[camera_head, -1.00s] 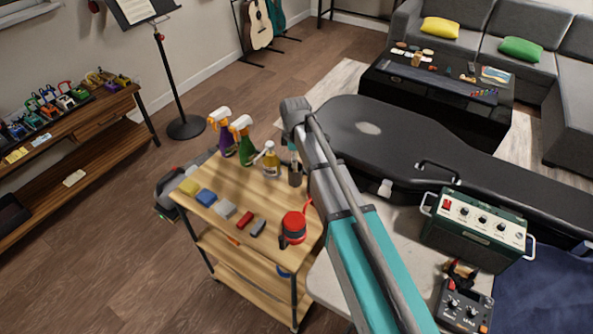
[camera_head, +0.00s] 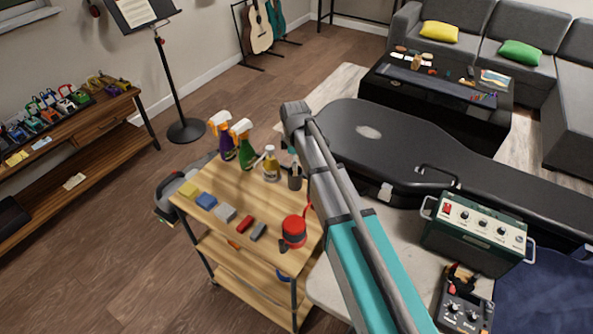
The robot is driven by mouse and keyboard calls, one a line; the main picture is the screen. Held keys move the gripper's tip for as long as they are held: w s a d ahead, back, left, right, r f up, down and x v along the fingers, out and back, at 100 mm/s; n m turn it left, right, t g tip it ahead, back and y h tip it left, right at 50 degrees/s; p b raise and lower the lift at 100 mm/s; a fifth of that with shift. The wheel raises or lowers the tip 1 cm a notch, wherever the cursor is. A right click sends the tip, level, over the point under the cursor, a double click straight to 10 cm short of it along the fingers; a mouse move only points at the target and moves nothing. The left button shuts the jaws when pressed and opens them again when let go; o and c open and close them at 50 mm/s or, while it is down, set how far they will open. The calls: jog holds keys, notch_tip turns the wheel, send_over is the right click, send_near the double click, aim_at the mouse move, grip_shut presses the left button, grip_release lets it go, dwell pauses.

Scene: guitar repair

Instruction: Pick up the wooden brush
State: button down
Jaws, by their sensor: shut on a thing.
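I cannot make out a wooden brush for certain. A pale slim thing (camera_head: 258,161) shows beside the small yellowish bottle (camera_head: 271,166) on the wooden cart (camera_head: 262,208); I cannot tell if it is a brush. A dark grey cup (camera_head: 295,179) stands right of the bottle, close to my raised arm in the picture. My arm rises from the bottom right to a grey elbow, and a small teal part of it shows behind, above the cup. My gripper is hidden behind the arm, so its fingers and anything in them do not show.
Purple (camera_head: 223,140) and green (camera_head: 244,150) spray bottles stand at the cart's back. Sponges, small blocks and a red round item (camera_head: 294,231) line its front. A black guitar case (camera_head: 380,140) and green amplifier (camera_head: 475,232) lie to the right. Floor is open on the left.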

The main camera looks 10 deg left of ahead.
jog(key=shift+r, duration=0.1)
notch_tip(320, 180, up, 10)
jog(key=p, duration=1)
dwell(1.2)
